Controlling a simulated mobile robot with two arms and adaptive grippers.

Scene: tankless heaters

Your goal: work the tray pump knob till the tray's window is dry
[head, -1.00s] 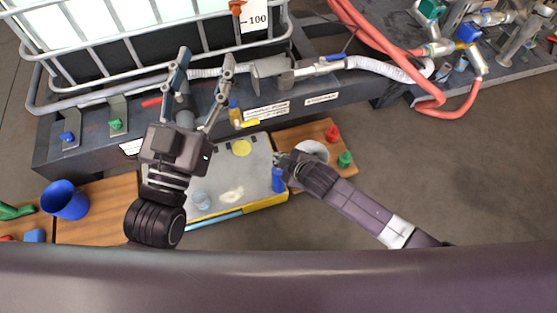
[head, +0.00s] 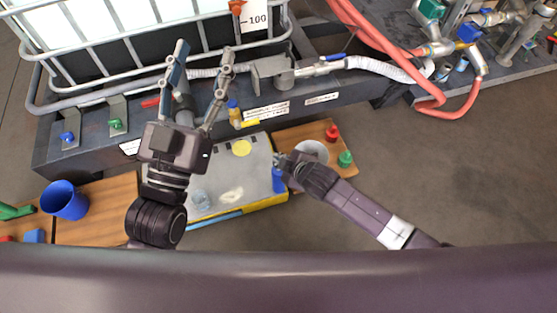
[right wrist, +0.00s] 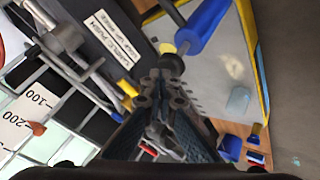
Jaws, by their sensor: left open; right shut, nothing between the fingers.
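The shallow grey tray (head: 262,203) with yellow edges lies on the floor below the dark frame. A blue cylinder (head: 278,181) stands at its right side. In the right wrist view the blue cylinder (right wrist: 207,25) has a dark round knob (right wrist: 172,64) at its near end. My right gripper (head: 280,160) is shut and empty, its fingertips (right wrist: 165,82) close to the knob; I cannot tell whether they touch. A yellow disc (head: 242,147) and a pale patch (head: 232,194) show on the tray; which is the window is unclear. My left gripper (head: 205,55) is open, above the frame's edge.
A caged tank (head: 130,20) stands behind the labelled dark frame (head: 330,94). A wooden board (head: 290,137) with red and green pieces lies right of the tray. A blue cup (head: 64,200) stands at left. Red hoses (head: 400,60) run at right. The floor at right is clear.

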